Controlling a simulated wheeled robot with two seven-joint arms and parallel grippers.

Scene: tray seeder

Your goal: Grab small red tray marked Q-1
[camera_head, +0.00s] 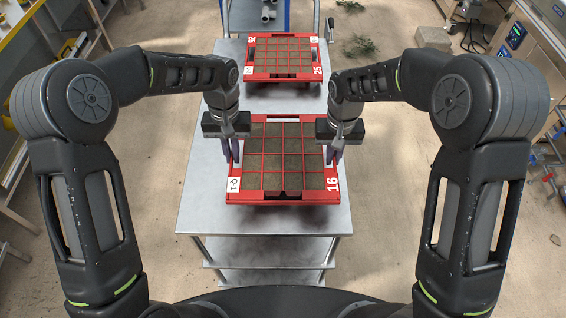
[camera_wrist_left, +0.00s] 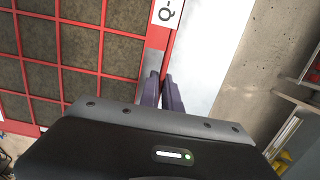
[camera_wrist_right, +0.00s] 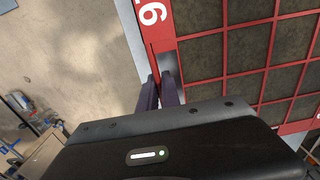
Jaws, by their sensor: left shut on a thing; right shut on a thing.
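The small red tray marked Q-1 (camera_head: 229,196) lies on the near part of the metal table, with a white Q-1 label at its left corner and a white 16 at its right. It is divided into brown, soil-like cells. My left gripper (camera_head: 235,160) is shut on the tray's left rim; the label shows beside it in the left wrist view (camera_wrist_left: 167,12). My right gripper (camera_head: 335,157) is shut on the tray's right rim, which the right wrist view also shows (camera_wrist_right: 160,38). The jaws hide parts of both rims.
A second red tray (camera_head: 247,76), marked 25, sits further back on the metal table (camera_head: 192,200). Bare tabletop lies in front of the near tray. A machine frame (camera_head: 540,45) stands at the right, and shelving at the left.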

